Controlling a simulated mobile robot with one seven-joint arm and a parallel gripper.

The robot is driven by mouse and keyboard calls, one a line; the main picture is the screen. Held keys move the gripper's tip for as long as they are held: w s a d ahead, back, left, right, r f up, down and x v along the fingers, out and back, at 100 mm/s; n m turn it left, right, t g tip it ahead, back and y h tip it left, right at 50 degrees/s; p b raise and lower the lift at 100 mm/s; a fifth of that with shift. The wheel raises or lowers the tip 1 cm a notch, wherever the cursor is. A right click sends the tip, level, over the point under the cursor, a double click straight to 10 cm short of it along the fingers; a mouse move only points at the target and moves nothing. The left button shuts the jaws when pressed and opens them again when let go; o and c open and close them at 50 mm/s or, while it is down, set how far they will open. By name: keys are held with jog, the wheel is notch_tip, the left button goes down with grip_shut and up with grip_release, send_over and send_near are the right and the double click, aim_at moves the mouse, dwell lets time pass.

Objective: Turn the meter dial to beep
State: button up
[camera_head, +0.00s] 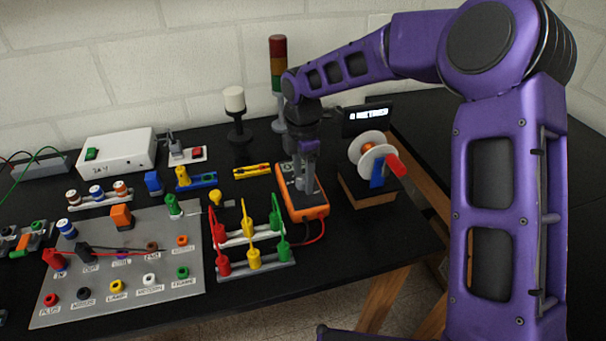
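The orange meter (309,211) lies on the black table right of the middle, with a grey face and an orange rim. My purple arm reaches over from the right. My gripper (306,186) points down onto the face of the meter. The gripper covers the dial, so the dial and its setting are hidden. I cannot tell whether the fingers touch the dial or are closed around it. A red lead and a dark lead run from the lower end of the meter.
A rack of red, yellow and green plugs (252,264) stands just left of the meter. A spool on a wooden block (368,187) is close on the right. A signal tower (278,65) and a white-topped post (235,100) stand behind. A grey socket panel (130,300) fills the left front.

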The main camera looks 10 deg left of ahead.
grip_shut()
